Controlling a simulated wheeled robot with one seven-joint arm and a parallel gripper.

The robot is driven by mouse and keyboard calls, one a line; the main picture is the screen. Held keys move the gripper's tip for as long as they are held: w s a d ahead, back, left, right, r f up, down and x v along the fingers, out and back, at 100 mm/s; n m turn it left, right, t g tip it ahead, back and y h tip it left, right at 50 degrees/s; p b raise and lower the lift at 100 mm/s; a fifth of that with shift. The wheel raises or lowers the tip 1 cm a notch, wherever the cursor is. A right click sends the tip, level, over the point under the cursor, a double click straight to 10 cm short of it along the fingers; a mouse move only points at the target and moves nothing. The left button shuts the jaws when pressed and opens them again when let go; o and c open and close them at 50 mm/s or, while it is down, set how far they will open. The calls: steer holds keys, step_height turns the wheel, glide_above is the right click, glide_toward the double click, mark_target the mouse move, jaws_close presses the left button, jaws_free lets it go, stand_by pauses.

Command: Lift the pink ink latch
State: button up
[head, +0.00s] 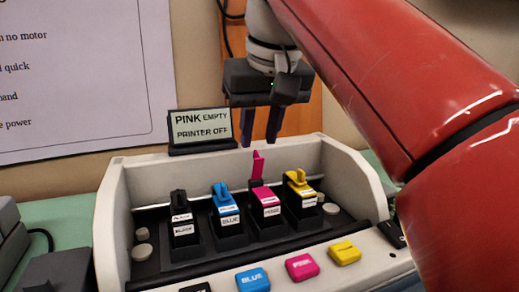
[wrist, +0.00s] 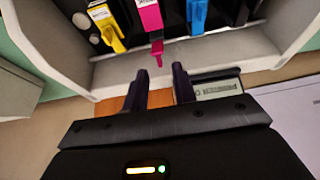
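The pink ink latch (head: 258,163) stands upright at the back of the pink cartridge (head: 265,202); the blue and yellow latches beside it lie lower. My gripper (head: 261,138) is open and empty just above and behind the pink latch, fingers pointing down. In the wrist view the pink latch (wrist: 157,55) points toward the gap between my open fingers (wrist: 161,82), and its tip is apart from them. The sign (head: 200,126) reads "PINK EMPTY PRINTER OFF".
The black cartridge (head: 183,218), blue cartridge (head: 227,212) and yellow cartridge (head: 301,198) flank the pink one. The white printer housing (head: 112,225) has raised side walls. Colored buttons, including a pink one (head: 302,267), line its front. A wall poster (head: 80,70) hangs at left.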

mark_target(256, 151)
steer(key=shift+b+x, duration=0.35)
steer(key=shift+x, duration=1.25)
steer(key=shift+c, duration=0.5)
jaws_close()
steer(key=shift+w+r, duration=0.1)
